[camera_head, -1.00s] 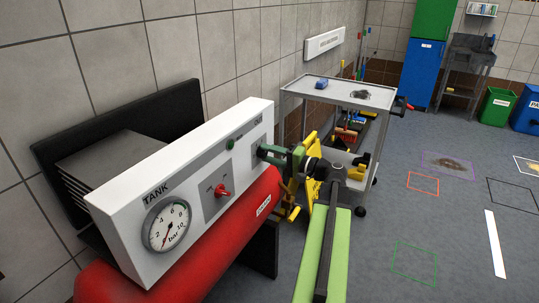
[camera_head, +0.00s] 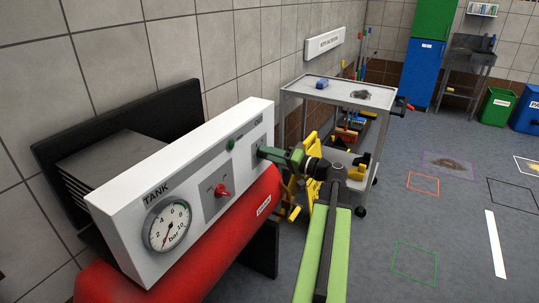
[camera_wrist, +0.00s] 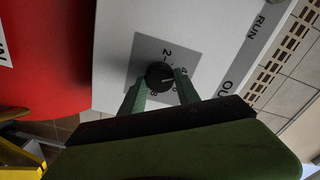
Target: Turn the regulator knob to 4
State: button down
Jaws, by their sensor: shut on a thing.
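The black round regulator knob (camera_wrist: 159,76) sits on a grey square plate (camera_wrist: 148,51) on the white panel. Numbers ring it; a 2 shows above it, a 4 to its upper right and an 8 below it. A faint light mark on the knob seems to face right, but I cannot read it exactly. My gripper (camera_wrist: 160,86) is shut on the knob, one green finger on each side. In the head view my gripper (camera_head: 264,153) reaches the right end of the white panel (camera_head: 190,185) and hides the knob.
The panel also bears a tank gauge (camera_head: 167,226), a red switch (camera_head: 223,191) and a green lamp (camera_head: 231,144). A red tank (camera_head: 235,215) lies below it. A grey trolley (camera_head: 335,92) stands behind my arm. The floor at right is open.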

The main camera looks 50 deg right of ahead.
jog(key=c, duration=0.9)
grip_release()
jog(key=v, duration=1.7)
jog(key=shift+s, duration=0.2)
jog(key=shift+f, duration=0.1)
